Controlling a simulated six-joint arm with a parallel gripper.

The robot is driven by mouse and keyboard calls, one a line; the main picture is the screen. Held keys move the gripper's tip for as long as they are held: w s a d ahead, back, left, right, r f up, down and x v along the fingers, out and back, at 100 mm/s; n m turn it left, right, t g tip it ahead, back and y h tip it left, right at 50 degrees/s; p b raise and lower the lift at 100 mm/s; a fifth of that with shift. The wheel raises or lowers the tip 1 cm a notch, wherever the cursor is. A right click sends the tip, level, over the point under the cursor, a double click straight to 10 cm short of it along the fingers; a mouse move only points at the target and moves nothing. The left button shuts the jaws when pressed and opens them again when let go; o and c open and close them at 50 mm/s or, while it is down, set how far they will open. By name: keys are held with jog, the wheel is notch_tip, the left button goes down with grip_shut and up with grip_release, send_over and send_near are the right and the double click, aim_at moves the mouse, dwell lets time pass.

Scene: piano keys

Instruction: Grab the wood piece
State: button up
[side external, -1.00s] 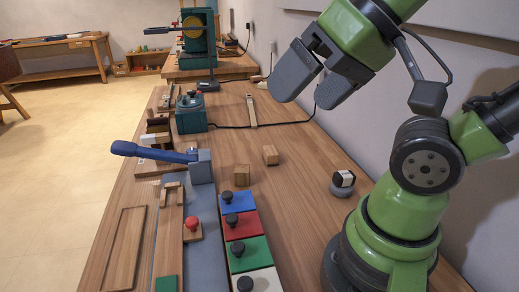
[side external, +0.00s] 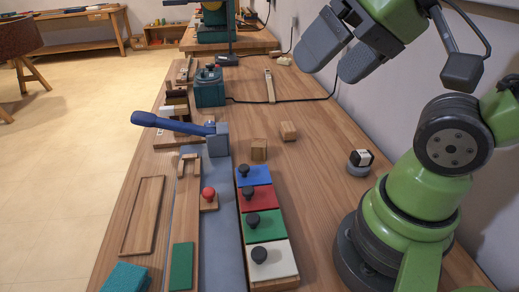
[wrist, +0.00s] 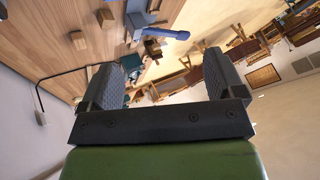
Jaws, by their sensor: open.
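Two small wooden blocks stand on the workbench in the side external view: a nearer one (side external: 259,149) just right of the blue lever, and one (side external: 288,131) farther back and right. Which is the wood piece, I cannot tell. Two small brown blocks also show at the upper left of the wrist view, one (wrist: 105,18) near the top edge and one (wrist: 78,40) lower left. My gripper (side external: 327,69) is open and empty, high above the bench and up and right of both blocks. Its spread fingers (wrist: 160,62) show in the wrist view with nothing between them.
A blue lever (side external: 172,123) sticks out left of the blocks. Colored panels with black knobs (side external: 265,225) lie in front of them. A teal box (side external: 210,88) with a cable stands behind. Bench around the blocks is clear.

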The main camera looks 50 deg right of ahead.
jog(key=shift+c, duration=0.9)
jog(key=m+g+h, duration=0.2)
jog(key=m+g, duration=0.5)
jog(key=m, duration=1.7)
send_over(259, 142)
jog(key=a, duration=0.1)
notch_tip(259, 142, down, 18)
jog(key=r, duration=0.1)
jog(key=shift+m, duration=0.9)
jog(key=f, duration=0.5)
jog(key=d+f, duration=0.1)
jog(key=f, duration=0.1)
jog(key=shift+s+f, duration=0.25)
jog(key=shift+f, duration=0.05)
notch_tip(259, 142, down, 6)
jog(key=shift+w+r, duration=0.15)
